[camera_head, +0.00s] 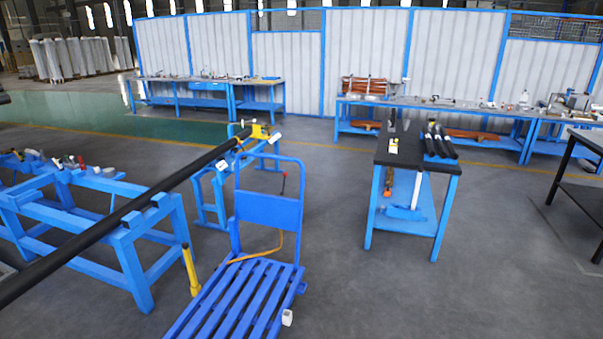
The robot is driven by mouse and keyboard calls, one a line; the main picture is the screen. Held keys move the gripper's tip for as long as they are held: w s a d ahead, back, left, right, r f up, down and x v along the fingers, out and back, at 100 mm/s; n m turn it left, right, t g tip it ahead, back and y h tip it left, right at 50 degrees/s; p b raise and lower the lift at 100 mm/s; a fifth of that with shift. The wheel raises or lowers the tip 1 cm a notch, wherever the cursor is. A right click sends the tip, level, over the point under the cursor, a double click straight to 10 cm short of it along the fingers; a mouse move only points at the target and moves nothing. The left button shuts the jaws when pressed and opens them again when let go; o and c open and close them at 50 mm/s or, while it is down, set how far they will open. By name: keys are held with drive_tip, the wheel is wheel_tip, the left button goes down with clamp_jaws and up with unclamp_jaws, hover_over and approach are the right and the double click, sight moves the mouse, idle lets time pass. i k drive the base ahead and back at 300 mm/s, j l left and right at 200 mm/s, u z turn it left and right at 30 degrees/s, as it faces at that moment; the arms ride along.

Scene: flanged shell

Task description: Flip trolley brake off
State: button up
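A blue trolley (270,210) with a slatted deck (238,300) and an upright push handle stands at the lower middle of the head view. The deck's near end is cut off by the bottom edge. A small white block (287,317) is at the deck's right edge. I cannot tell which part is the brake or how it is set. The wheels are mostly hidden. My gripper is not in view.
A long black pipe (120,220) slants across the left, over a blue frame (130,235). A yellow post (190,270) stands left of the trolley. A black-topped blue table (416,155) stands to the right. The floor between trolley and table is clear.

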sight(285, 175)
drive_tip(key=i+l+u, duration=0.15)
drive_tip(key=i, duration=0.5)
drive_tip(key=i+l+u, duration=0.2)
drive_tip(key=i, duration=1.85)
drive_tip(key=z, duration=1.2)
